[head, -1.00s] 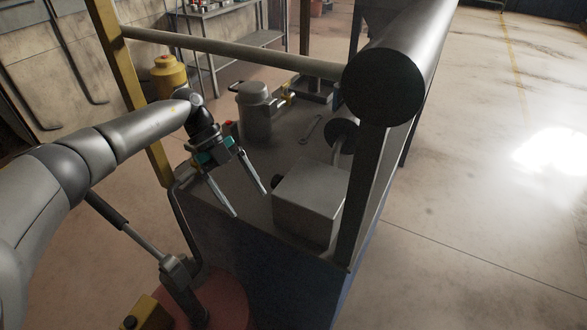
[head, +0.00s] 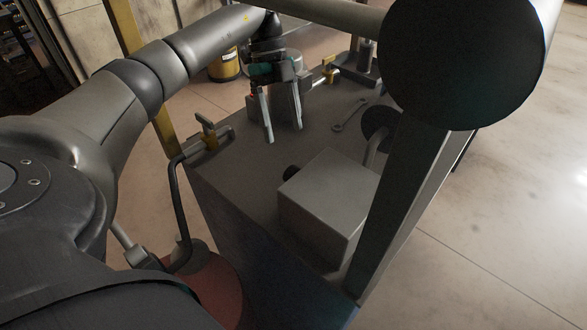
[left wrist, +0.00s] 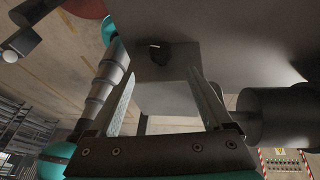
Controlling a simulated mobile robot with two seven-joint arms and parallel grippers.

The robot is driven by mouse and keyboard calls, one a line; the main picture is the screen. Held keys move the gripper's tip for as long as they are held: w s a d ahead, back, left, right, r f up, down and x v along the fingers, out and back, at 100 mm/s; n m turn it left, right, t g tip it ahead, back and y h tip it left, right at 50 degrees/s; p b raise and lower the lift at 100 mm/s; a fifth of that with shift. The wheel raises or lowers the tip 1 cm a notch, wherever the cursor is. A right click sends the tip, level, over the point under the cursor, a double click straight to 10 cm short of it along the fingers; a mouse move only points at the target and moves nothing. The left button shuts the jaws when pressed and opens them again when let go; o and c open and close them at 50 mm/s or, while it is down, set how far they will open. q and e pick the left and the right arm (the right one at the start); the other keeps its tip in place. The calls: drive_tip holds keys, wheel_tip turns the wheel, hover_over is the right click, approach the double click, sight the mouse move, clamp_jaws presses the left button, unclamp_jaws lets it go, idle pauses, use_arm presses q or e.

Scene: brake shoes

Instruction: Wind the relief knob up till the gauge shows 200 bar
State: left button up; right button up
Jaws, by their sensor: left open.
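A grey box (head: 330,200) stands on the dark bench top, with a small dark knob (head: 292,173) on its left side. In the left wrist view the knob (left wrist: 158,53) shows on the box, ahead of and between the spread fingers. My left gripper (head: 283,136) is open and empty, pointing down behind the knob in the head view and apart from it. A dark round disc (head: 378,121) on a bent pipe behind the box may be the gauge; no readable dial or needle shows. My right gripper is not in view.
A thick grey bar with a dark round end (head: 462,62) and its post (head: 400,210) crowd the right side. A wrench (head: 349,115) lies on the bench. A grey cylinder (head: 287,98) stands behind my left gripper. A brass-coloured fitting (head: 208,135) is at the bench's left edge.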

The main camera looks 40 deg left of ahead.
sight(291, 167)
use_arm(q)
drive_tip(key=b+x, duration=0.1)
drive_tip(key=x, duration=0.9)
drive_tip(key=shift+d+f, duration=0.1)
drive_tip(key=shift+f, duration=0.15)
clamp_jaws()
